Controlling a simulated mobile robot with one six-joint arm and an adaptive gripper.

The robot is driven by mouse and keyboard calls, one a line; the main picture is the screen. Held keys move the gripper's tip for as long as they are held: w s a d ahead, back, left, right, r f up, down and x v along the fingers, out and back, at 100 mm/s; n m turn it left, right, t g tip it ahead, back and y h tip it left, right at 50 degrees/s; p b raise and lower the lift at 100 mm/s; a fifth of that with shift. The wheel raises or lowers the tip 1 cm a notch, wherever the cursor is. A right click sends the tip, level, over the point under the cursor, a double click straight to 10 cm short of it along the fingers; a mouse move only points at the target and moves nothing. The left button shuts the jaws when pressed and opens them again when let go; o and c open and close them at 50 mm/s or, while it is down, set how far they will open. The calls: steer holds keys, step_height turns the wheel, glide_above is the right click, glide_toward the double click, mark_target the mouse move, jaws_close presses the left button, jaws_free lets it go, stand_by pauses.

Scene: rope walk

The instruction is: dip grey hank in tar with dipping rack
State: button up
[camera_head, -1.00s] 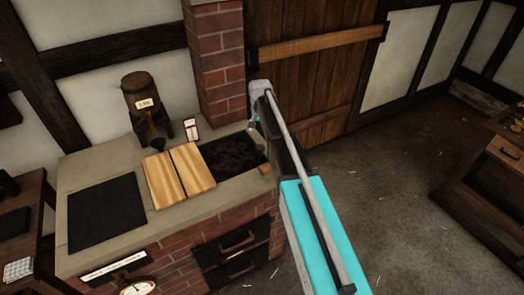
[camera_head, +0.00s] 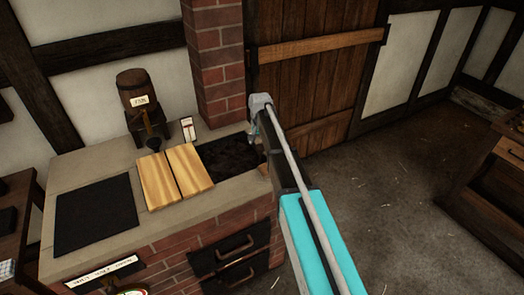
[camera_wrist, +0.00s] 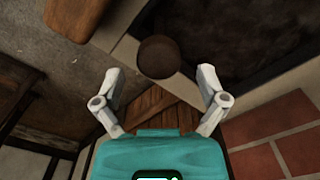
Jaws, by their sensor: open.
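My gripper (camera_wrist: 160,95) is open in the wrist view, its two pale fingers apart with nothing between the tips. A dark brown round knob (camera_wrist: 158,57) lies just beyond the fingertips, beside the black trough (camera_wrist: 230,35); it may be the end of the dipping rack's handle, but I cannot tell. In the head view the trough (camera_head: 228,154) is sunk in the brick bench top, and my gripper (camera_head: 254,132) is at its right end, partly hidden by my arm. No grey hank can be made out in either view.
The bench top (camera_head: 80,170) carries two wooden boards (camera_head: 176,175), a black plate (camera_head: 95,213), a small card (camera_head: 188,130) and a barrel labelled tar (camera_head: 138,88). A brick chimney (camera_head: 216,65) stands behind the trough. Clear floor (camera_head: 410,200) lies to the right.

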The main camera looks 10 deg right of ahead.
steer(key=shift+f+b, duration=0.75)
steer(key=shift+f, duration=0.25)
jaws_close()
steer(key=shift+r, duration=0.15)
